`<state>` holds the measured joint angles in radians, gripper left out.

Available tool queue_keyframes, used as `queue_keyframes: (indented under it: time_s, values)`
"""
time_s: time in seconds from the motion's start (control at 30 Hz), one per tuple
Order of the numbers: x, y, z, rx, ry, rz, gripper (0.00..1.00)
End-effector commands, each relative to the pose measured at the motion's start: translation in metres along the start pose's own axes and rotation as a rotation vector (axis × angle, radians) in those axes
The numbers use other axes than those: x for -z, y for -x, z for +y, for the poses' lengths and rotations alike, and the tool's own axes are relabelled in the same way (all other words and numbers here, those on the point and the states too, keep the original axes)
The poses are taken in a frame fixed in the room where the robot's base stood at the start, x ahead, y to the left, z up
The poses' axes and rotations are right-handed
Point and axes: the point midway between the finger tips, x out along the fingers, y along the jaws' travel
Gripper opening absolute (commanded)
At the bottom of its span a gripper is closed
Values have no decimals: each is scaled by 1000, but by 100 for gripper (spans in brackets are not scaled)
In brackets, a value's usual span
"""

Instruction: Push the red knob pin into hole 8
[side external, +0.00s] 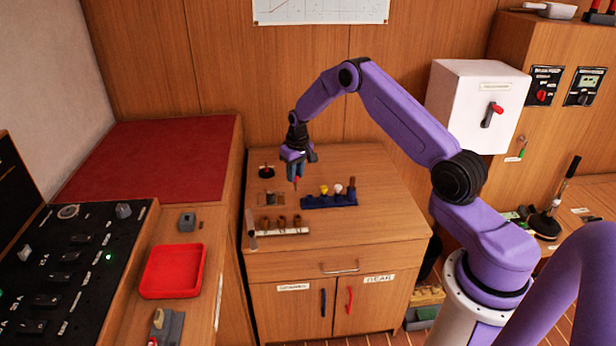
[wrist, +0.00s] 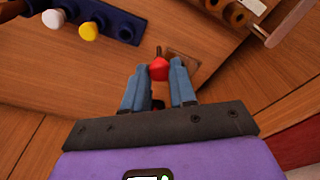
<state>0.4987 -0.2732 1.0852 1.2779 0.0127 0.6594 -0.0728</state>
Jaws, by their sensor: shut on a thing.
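My gripper (side external: 296,181) is over the cabinet top, pointing down, shut on the red knob pin. In the wrist view the red knob (wrist: 158,69) shows between the blue fingertips of my gripper (wrist: 158,80); a thin dark shaft sticks out beyond it. The blue rack (side external: 330,202) stands to the right, holding a yellow knob pin (side external: 324,189), a white knob pin (side external: 338,188) and a brown piece. In the wrist view the rack (wrist: 105,17) has dark empty-looking holes. No hole number is readable, so I cannot tell which is hole 8.
Several brown cylinders (side external: 283,221) stand on a pale strip at the front left of the cabinet top (side external: 370,220). A small square plate (wrist: 183,62) lies near the pin. A dark round dish (side external: 266,170) is behind. The right side of the top is clear.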

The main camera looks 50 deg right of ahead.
Motion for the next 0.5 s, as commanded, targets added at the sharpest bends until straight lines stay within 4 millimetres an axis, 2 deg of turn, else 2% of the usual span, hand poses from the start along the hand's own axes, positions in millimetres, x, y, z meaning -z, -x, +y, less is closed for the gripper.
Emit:
queue_keyframes:
  time_s: [0.03, 0.2, 0.33, 0.5]
  values:
    - [2, 5, -22, 5, 42, 2, 0]
    - [2, 16, -80, 19, 157, 1, 0]
    - [0, 22, -111, 26, 220, 2, 0]
    - [-3, 25, -129, 31, 258, 0, 0]
